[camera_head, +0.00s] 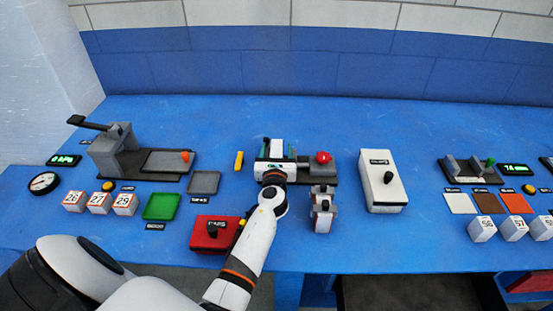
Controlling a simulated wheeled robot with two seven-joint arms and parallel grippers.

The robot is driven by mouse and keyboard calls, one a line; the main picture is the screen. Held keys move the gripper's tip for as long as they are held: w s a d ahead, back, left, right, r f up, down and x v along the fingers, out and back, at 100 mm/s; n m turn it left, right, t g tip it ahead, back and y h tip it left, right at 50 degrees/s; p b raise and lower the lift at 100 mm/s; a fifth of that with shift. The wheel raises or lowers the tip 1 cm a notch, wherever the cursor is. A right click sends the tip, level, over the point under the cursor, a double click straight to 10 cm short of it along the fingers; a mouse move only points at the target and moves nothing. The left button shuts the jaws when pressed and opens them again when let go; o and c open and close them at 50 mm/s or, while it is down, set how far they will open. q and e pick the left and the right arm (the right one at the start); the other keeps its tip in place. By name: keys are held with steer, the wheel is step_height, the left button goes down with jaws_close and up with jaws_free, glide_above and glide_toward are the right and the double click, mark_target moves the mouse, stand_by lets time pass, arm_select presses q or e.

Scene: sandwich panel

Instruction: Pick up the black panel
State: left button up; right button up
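A dark grey square panel (204,182), the nearest match to a black panel, lies flat on the blue table left of centre. A small label sits just in front of it. My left arm reaches in from the lower left, and its gripper (275,163) is at a dark fixture with a red button (323,158), right of the panel and apart from it. The wrist hides much of the fingers, so I cannot tell whether they are open or hold anything. My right gripper is not in view.
A green panel (161,207) and a red box (212,233) lie near the dark panel. A grey lever press (114,152) stands behind left. A white box (382,181) and a small grey-white object (322,209) stand right of my arm. Numbered cubes (98,203) line the left front.

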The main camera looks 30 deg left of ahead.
arm_select(q)
steer(key=c, duration=0.9)
steer(key=shift+c, duration=0.8)
